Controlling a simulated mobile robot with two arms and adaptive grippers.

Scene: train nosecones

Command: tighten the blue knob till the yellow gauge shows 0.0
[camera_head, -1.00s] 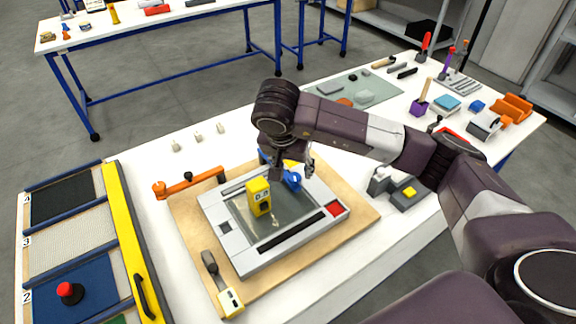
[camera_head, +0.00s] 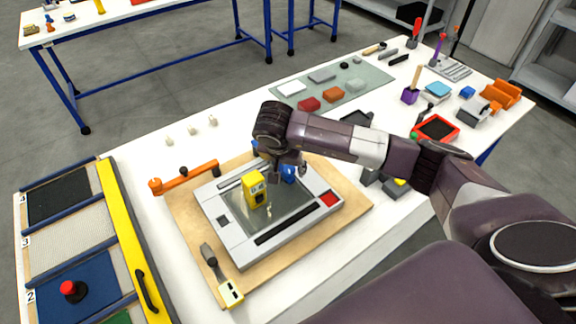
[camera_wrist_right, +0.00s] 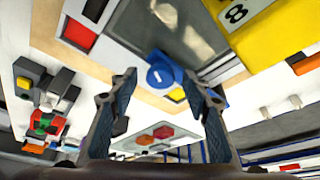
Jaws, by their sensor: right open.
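The blue knob (camera_head: 288,173) sits at the far side of the grey framed fixture (camera_head: 228,238). It also shows in the right wrist view (camera_wrist_right: 165,72), with a white line across its face. The yellow gauge (camera_head: 254,190) stands on the fixture, left of the knob. In the right wrist view the gauge (camera_wrist_right: 285,35) shows part of its display with a digit like 8; the full reading is cut off. My right gripper (camera_head: 289,162) is open at the knob. In the wrist view its fingertips (camera_wrist_right: 160,78) lie on either side of the knob, with gaps. My left gripper is out of view.
The fixture lies on a wooden board (camera_head: 190,232). An orange clamp (camera_head: 184,178) is at its far left, and a yellow-ended toggle clamp (camera_head: 222,275) at its near left. A yellow rail (camera_head: 128,240) and numbered panels are on the left. Coloured blocks and tools fill the far right.

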